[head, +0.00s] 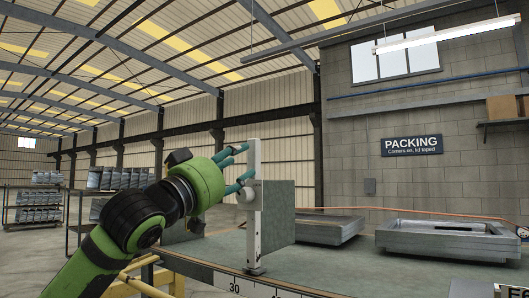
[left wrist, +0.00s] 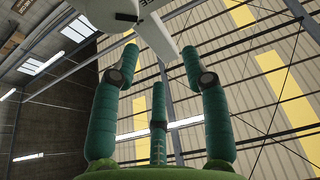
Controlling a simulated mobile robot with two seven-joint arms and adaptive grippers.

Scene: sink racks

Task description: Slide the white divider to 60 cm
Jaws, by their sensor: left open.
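The white divider (head: 253,208) stands upright at the bench's front edge, a tall post with a grey-green panel on its right. Its foot rests by the scale strip (head: 282,292), a little right of the 30 mark. My left gripper (head: 243,163) is open, its teal fingers at the post's left side, near a round knob. Whether they touch the post, I cannot tell. In the left wrist view, three spread teal fingers point up, with a white part (left wrist: 160,38), seemingly the divider, just beyond the tips. The 60 mark is not readable. My right gripper is out of view.
Metal trays (head: 450,238) lie on the green bench top at the right, with another (head: 328,229) behind the divider. An orange cord runs along the back. Racks with grey stock stand far left.

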